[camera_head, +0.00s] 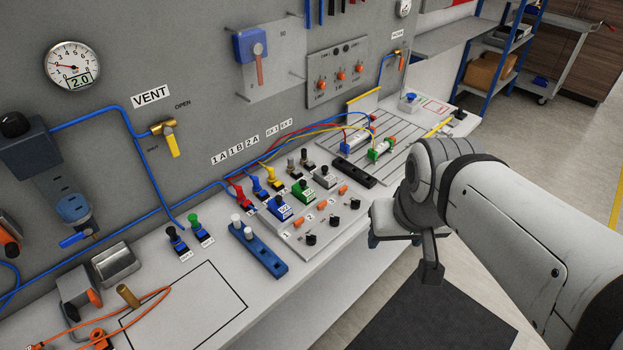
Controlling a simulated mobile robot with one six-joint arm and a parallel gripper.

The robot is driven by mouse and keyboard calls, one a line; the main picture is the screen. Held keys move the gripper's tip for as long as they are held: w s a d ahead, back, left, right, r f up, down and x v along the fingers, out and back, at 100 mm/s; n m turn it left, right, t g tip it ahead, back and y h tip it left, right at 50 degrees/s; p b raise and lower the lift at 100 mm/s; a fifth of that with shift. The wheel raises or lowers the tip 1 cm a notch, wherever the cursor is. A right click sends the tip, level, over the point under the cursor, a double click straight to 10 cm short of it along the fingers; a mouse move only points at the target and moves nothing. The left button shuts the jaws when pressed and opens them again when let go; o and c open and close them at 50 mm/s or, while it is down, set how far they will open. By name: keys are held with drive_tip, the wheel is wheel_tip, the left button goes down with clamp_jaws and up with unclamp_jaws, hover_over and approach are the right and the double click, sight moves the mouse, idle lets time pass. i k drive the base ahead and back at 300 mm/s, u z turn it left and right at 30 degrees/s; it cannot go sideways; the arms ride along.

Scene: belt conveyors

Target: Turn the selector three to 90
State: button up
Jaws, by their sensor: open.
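A row of black knobs stands on the sloped panel (318,232) at the bench's front edge, with small number labels beside them. The near one (310,240) is at the left, another (333,220) is in the middle, and the far one (355,204) is at the right, apparently selector three. Its pointer angle is too small to read. My gripper (403,256) is open and empty, right of the panel and in front of the bench edge. It is apart from the knobs. One finger is partly hidden behind the gripper body.
Orange parts (322,205), blue blocks (280,209) and upright levers crowd the panel behind the knobs. A wall panel (338,73) carries several orange knobs. A blue block with white knobs (258,252) stands left. Open floor with a dark mat (430,318) lies in front.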

sight(356, 204)
drive_tip(key=z, duration=1.05)
drive_tip(key=i, duration=0.35)
drive_tip(key=u, duration=0.2)
